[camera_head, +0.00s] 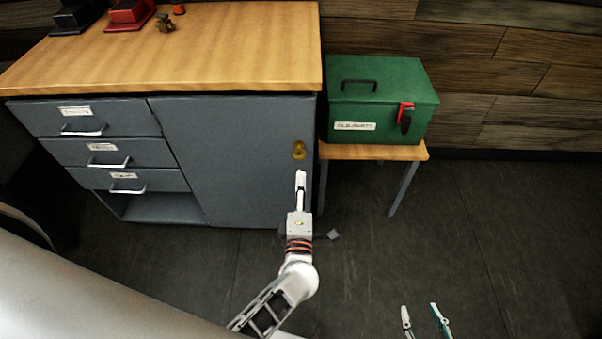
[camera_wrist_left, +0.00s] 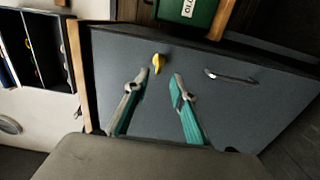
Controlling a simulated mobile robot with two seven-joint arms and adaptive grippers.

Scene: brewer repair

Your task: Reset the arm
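My left gripper (camera_head: 301,178) is in front of the grey cabinet door, just below its brass latch (camera_head: 299,150). In the left wrist view, its two teal-backed fingers (camera_wrist_left: 159,79) stand apart with nothing between them. The brass latch (camera_wrist_left: 157,63) lies just beyond the fingertips, apart from them as far as I can tell. My right gripper (camera_head: 422,309) shows only its fingertips at the bottom edge of the head view. They are apart and empty, over the dark floor.
The grey cabinet (camera_head: 235,180) has a wooden top (camera_head: 200,50) and labelled drawers (camera_head: 90,118) at left. A green toolbox (camera_head: 375,98) with a red latch stands on a small table (camera_head: 400,152) at right. Red and black items (camera_head: 130,12) sit at the back. The right floor is clear.

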